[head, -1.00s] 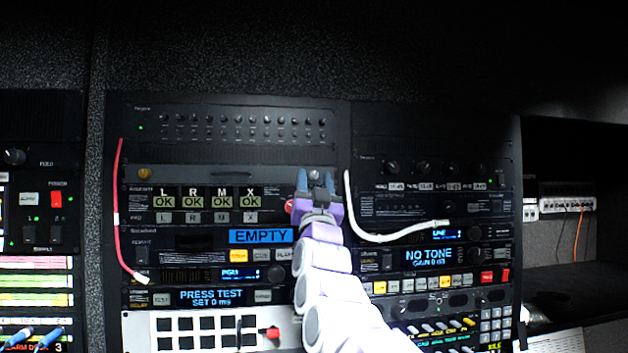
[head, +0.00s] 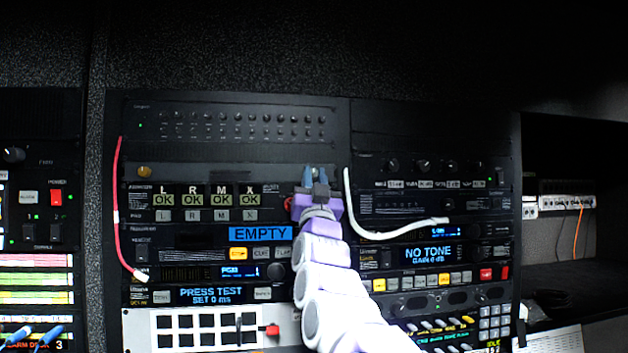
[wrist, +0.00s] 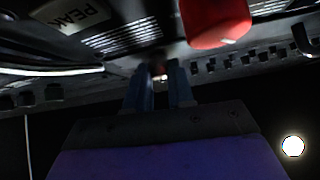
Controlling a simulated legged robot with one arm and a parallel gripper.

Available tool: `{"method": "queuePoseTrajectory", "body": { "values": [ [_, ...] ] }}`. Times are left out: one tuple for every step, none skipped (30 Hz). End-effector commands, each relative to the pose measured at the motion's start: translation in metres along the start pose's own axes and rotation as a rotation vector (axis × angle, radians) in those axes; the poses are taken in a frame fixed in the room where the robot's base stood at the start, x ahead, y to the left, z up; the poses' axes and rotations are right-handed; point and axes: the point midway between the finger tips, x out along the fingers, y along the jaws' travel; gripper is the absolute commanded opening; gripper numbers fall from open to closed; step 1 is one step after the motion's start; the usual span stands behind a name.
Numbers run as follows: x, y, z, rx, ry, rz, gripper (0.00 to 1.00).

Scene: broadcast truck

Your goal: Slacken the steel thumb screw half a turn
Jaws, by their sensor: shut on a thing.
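The steel thumb screw (head: 315,170) is at the right end of the panel strip above the L R M X "OK" displays, mostly hidden by my fingers. My gripper (head: 315,174) reaches up to it from below, with its two blue fingers shut on it. In the wrist view, the gripper (wrist: 159,74) shows both fingers close together, with a small bright bit of the screw (wrist: 158,67) between their tips. The screw's turn angle cannot be told.
A brass screw (head: 145,171) is at the strip's left end. A red knob (wrist: 214,20) is close to the fingers. A white cable (head: 352,205) hangs just right of my gripper, and a red cable (head: 117,190) hangs far left.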

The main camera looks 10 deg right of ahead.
Motion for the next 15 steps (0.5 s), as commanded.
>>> {"method": "queuePoseTrajectory", "body": {
  "values": [
    [0.0, -0.0003, -0.0003, 0.0, 0.0, 0.0, 0.0],
    [0.0, -0.0003, -0.0003, 0.0, 0.0, 0.0, 0.0],
    [0.0, -0.0004, -0.0003, 0.001, 0.0, 0.0, 0.0],
    [0.0001, -0.0005, -0.0004, 0.002, 0.001, 0.001, 0.0],
    [0.0003, -0.0008, -0.0007, 0.005, 0.001, 0.003, 0.0],
    [0.0006, -0.0014, -0.0012, 0.012, 0.002, 0.008, 0.0],
    [0.001, -0.0021, -0.0017, 0.02, 0.002, 0.014, 0.0],
    [0.0013, -0.0023, -0.0022, 0.03, 0.003, 0.023, 0.0],
    [0.0016, -0.0028, -0.0026, 0.044, 0.003, 0.038, 0.0],
    [0.0019, -0.0033, -0.0029, 0.057, 0.003, 0.049, 0.0],
    [0.0022, -0.004, -0.0032, 0.07, 0.003, 0.062, 0.0],
    [0.0029, -0.0046, -0.0038, 0.088, 0.002, 0.079, 0.0],
    [0.0035, -0.0045, -0.0046, 0.103, 0.003, 0.093, 0.0],
    [0.0037, -0.0041, -0.0052, 0.114, 0.005, 0.106, 0.0],
    [0.0035, -0.0041, -0.0054, 0.125, 0.007, 0.118, 0.0]
  ]
}}
